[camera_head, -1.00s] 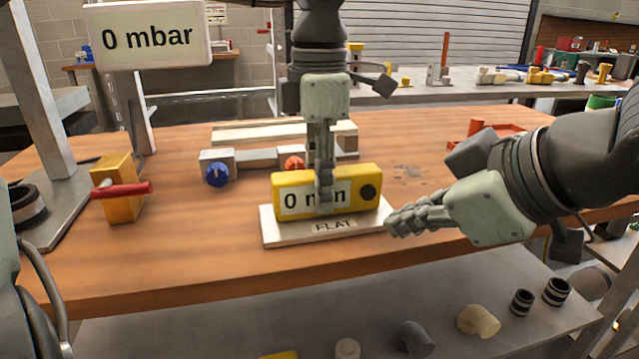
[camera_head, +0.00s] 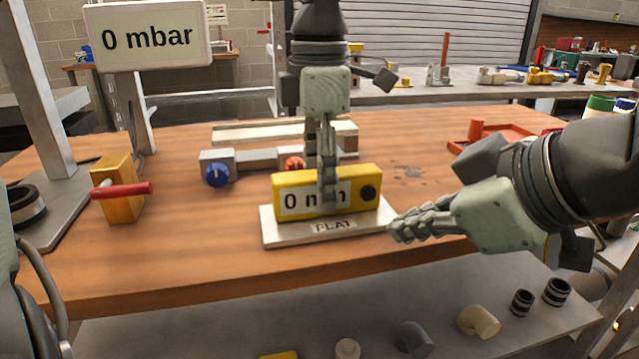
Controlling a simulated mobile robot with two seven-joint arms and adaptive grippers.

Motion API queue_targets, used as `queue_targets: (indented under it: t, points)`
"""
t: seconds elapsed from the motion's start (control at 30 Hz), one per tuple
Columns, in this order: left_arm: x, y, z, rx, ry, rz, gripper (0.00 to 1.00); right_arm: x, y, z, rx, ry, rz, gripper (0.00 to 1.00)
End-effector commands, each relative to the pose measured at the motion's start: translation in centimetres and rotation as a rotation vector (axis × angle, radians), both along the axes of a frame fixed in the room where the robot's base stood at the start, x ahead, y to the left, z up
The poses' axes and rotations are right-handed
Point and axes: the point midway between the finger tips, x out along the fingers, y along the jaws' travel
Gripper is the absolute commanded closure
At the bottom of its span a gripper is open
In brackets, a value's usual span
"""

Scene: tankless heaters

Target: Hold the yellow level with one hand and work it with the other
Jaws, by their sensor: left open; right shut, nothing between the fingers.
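The yellow level (camera_head: 297,184), with a "0" readout partly hidden by a finger and a dark round knob (camera_head: 368,193), rests on a white plate (camera_head: 277,238) marked FLAT. My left gripper (camera_head: 327,182) comes down from above at the level's middle, a finger in front of its face. It is open, though the gap between its fingers is hard to see edge-on. My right gripper (camera_head: 396,230) is shut and empty, pointing left beside the plate's right end, apart from the level.
Behind the level lies a grey fitting with a blue knob (camera_head: 217,175) and an orange knob (camera_head: 294,163). A brass block with a red handle (camera_head: 122,189) stands left. A red tray (camera_head: 490,138) is back right. The wooden table's (camera_head: 200,262) front left is clear.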

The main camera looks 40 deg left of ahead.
Motion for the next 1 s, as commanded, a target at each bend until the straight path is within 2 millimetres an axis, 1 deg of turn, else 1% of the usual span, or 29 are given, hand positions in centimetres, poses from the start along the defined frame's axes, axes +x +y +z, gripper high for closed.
queue_targets:
  t: [0.17, 0.3, 0.4, 0.5, 0.6, 0.7, 1.0]
  points:
    - [0.1, 0.0, 3.4, 0.001, -0.007, 0.002, 0.47, 0.0, 0.0, 0.0, 0.000, 0.000, 0.000, 1.00]
    - [0.1, 0.0, 6.5, 0.000, -0.006, 0.002, 0.47, 0.0, 0.0, 0.0, 0.000, 0.000, 0.000, 1.00]
    - [0.1, 0.0, 8.4, 0.000, -0.005, 0.001, 0.47, 0.0, 0.0, 0.0, 0.000, 0.000, 0.000, 1.00]
    - [0.1, 0.0, 9.8, 0.000, -0.004, 0.002, 0.47, 0.0, 0.0, 0.0, 0.000, 0.000, 0.000, 1.00]
    - [0.0, 0.0, 10.7, -0.001, -0.002, 0.000, 0.47, 0.0, 0.0, 0.0, 0.000, 0.000, 0.000, 1.00]
    - [0.0, 0.0, 11.2, -0.001, -0.001, 0.000, 0.47, 0.0, 0.0, 0.0, 0.000, 0.000, 0.000, 1.00]
    - [0.0, 0.0, 11.3, -0.001, -0.001, -0.001, 0.47, 0.0, 0.0, 0.0, 0.000, 0.000, 0.000, 1.00]
